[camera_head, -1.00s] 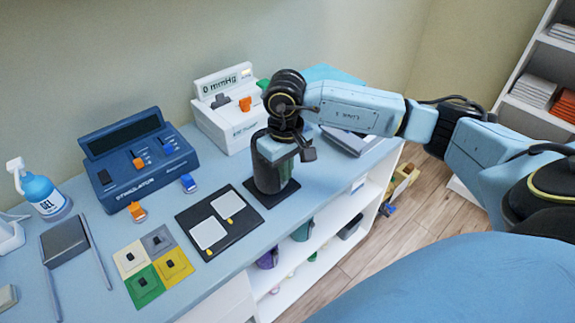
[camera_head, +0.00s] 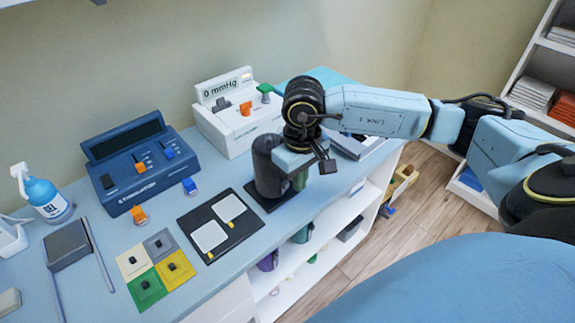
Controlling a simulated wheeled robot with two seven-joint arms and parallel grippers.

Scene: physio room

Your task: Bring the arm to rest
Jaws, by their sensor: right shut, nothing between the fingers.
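My right arm reaches in from the right over the counter. Its gripper (camera_head: 322,163) points down beside a dark cylinder (camera_head: 267,168) on a black mat, and partly hides what stands behind it. The fingers are shut with nothing visible between them. A green part shows below the gripper; I cannot tell whether it belongs to the cylinder. My left gripper is not in view.
A white mmHg unit (camera_head: 238,135) stands behind the gripper. A blue stimulator (camera_head: 150,185), a gel bottle (camera_head: 45,197), a black pad board (camera_head: 232,247) and coloured squares (camera_head: 146,288) lie left. Shelves (camera_head: 325,230) are below. A blue padded surface (camera_head: 450,285) fills the lower right.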

